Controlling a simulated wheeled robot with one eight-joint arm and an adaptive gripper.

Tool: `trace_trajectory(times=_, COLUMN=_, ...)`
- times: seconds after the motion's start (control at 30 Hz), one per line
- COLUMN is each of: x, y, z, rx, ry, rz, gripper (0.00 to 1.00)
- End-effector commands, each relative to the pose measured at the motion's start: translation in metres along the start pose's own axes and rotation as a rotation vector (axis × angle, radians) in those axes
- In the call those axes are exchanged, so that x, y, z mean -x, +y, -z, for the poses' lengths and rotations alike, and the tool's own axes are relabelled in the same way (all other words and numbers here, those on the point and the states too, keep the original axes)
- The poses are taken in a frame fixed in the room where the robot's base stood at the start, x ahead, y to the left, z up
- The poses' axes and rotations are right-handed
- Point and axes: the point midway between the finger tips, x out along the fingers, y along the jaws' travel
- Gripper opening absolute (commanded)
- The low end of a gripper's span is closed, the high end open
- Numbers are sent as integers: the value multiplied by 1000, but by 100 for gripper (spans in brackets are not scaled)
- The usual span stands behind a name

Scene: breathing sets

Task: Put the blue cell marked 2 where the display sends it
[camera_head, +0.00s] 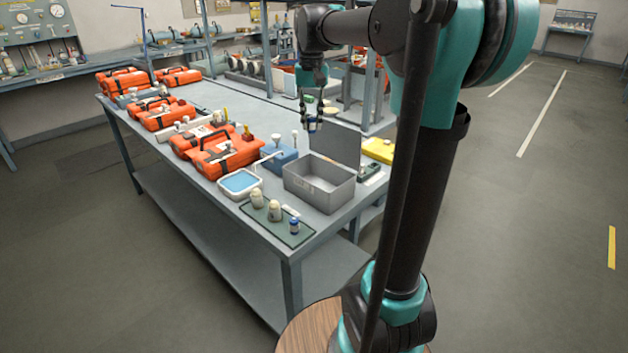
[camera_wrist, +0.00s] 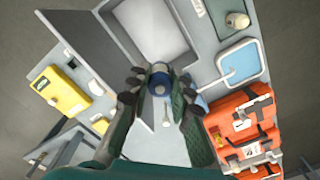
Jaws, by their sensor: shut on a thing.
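My gripper (camera_head: 312,118) is shut on a blue cell (camera_wrist: 160,84) with a pale band, and holds it in the air above the bench. In the wrist view the cell sits between the fingertips (camera_wrist: 160,92); no number on it can be read. Another small blue cell (camera_head: 294,226) stands on the green mat (camera_head: 268,228) at the near corner. A small dark device (camera_head: 369,169), perhaps the display, lies right of the grey bin; its reading is too small to tell.
The grey bin (camera_head: 298,185) has its lid (camera_head: 336,146) raised. Left of it are a white-rimmed tray with a blue inside (camera_head: 240,183), a blue box (camera_head: 282,157) and several orange cases (camera_head: 228,158). Cream pieces (camera_head: 274,210) stand on the mat. A yellow case (camera_head: 380,150) lies behind.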

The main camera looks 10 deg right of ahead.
Motion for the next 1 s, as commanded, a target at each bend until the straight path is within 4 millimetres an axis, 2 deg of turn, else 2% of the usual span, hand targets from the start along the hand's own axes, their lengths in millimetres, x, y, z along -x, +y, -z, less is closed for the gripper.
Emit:
trace_trajectory(times=0.17, x=-18, y=0, z=0, rx=0, ry=0, rz=0, gripper=0)
trace_trajectory(times=0.7, x=-142, y=0, z=0, rx=0, ry=0, rz=0, gripper=0)
trace_trajectory(times=1.0, x=-171, y=0, z=0, rx=0, ry=0, rz=0, gripper=0)
